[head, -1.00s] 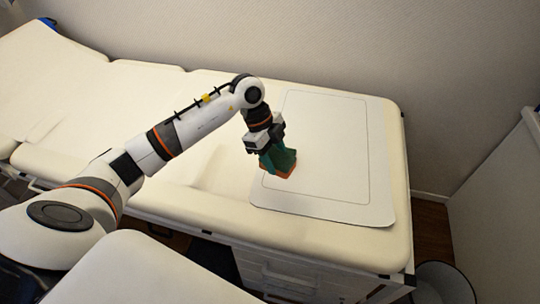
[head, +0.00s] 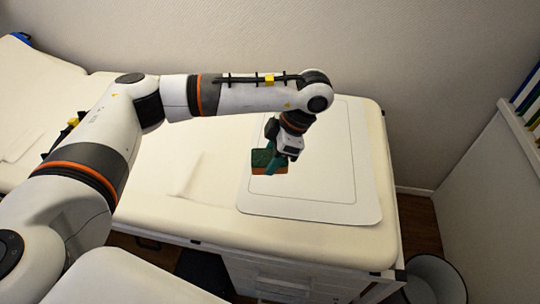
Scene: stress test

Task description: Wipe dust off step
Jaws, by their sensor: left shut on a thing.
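My left gripper (head: 277,157) is shut on a green and orange-brown sponge (head: 268,168). The sponge is over the left part of a white mat (head: 310,203) with a thin dark outline, which lies on a cream padded couch (head: 205,217). I cannot tell whether the sponge touches the mat. No dust can be made out on the mat or couch. No separate step can be made out. My right gripper is not in view.
A wall (head: 300,40) runs behind the couch. Drawers (head: 265,275) are under the couch. A round bin (head: 435,280) stands on the floor at the lower right, beside a pale partition (head: 490,190). The mat's right part is clear.

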